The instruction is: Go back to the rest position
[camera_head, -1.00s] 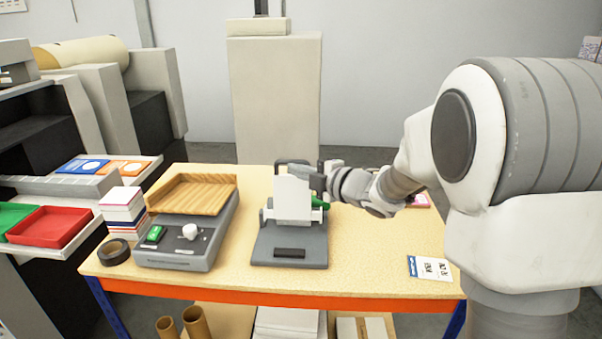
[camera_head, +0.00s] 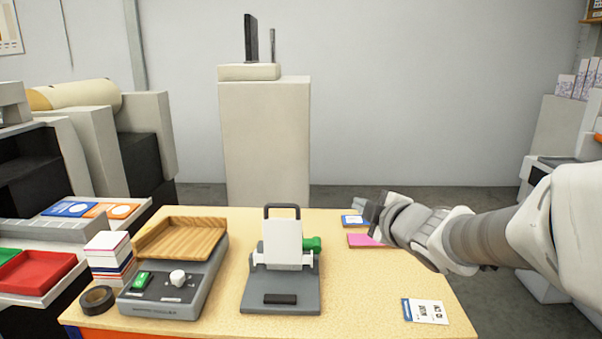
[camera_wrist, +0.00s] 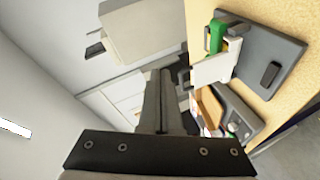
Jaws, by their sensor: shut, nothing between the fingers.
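My gripper (camera_head: 374,208) is above the back right of the table, to the right of the grey hole-punch-like device. In the wrist view my gripper (camera_wrist: 160,100) shows its fingers together with nothing between them. The device (camera_head: 281,290) stands on the table with a white sheet-like plate (camera_head: 282,243) upright in it and a green knob (camera_head: 312,243) at its right side. The device also shows at the upper right of the wrist view (camera_wrist: 270,50), apart from my gripper.
The table (camera_head: 370,290) also holds a grey machine with a wooden tray (camera_head: 180,239), a card stack (camera_head: 108,255), black tape (camera_head: 97,299), a pink pad (camera_head: 362,240), a blue-white card (camera_head: 353,220) and a label card (camera_head: 425,311). The front right tabletop is mostly clear.

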